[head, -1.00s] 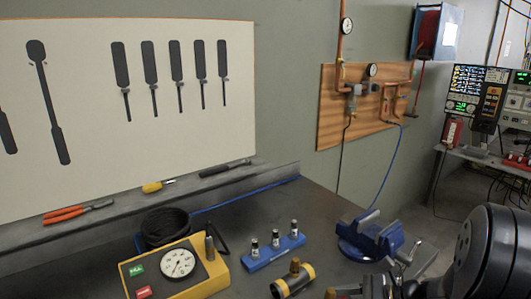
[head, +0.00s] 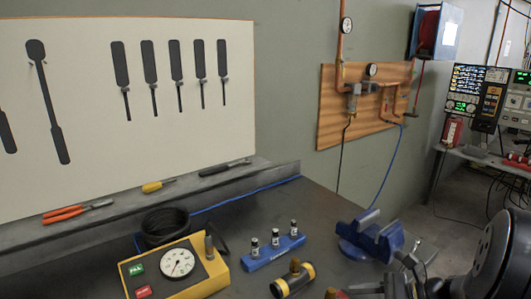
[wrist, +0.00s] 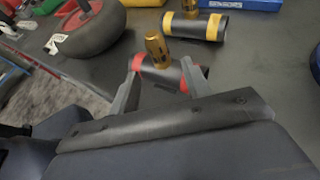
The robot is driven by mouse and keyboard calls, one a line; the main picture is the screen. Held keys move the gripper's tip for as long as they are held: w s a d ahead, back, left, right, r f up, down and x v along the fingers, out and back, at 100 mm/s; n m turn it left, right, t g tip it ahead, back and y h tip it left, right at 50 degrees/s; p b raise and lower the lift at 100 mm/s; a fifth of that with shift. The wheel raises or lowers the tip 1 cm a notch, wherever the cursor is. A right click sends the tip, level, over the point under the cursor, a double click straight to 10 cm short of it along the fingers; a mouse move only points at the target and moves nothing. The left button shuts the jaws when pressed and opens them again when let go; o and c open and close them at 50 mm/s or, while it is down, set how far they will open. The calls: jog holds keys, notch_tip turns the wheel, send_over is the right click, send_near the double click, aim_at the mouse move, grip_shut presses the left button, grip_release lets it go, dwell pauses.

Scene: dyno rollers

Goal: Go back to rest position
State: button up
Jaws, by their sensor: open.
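My gripper (wrist: 162,64) is open in the wrist view, with its two fingers apart. A black cylinder with red bands (wrist: 172,74) and a brass fitting on top shows between and beyond the fingertips. I cannot tell how far the fingers are from it. In the head view my gripper (head: 396,284) is at the bottom right, in front of the blue vise, partly cut off by the frame edge. Only a small red and brass part of that cylinder (head: 336,294) shows there, at the bottom edge.
A yellow-banded cylinder (head: 293,281) lies beside a blue holder (head: 272,256) with several small fittings. A yellow gauge box (head: 207,285) is at left, a blue vise (head: 372,239) at right. Pliers (head: 77,211) and screwdrivers lie on the back ledge. Some bench between is bare.

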jog(key=x, duration=0.5)
jog(key=shift+f, duration=0.25)
notch_tip(320, 180, up, 11)
jog(key=shift+m+t, duration=0.5)
jog(key=shift+t, duration=0.1)
notch_tip(320, 180, down, 11)
jog(key=shift+s+r+p, duration=0.15)
jog(key=shift+r+p, duration=0.05)
jog(key=shift+p, duration=0.45)
jog(key=v, duration=0.7)
jog(key=shift+d+r+b, duration=0.25)
jog(key=shift+d+b, duration=0.1)
jog(key=shift+a+f+h, duration=0.1)
jog(key=shift+h, duration=0.2)
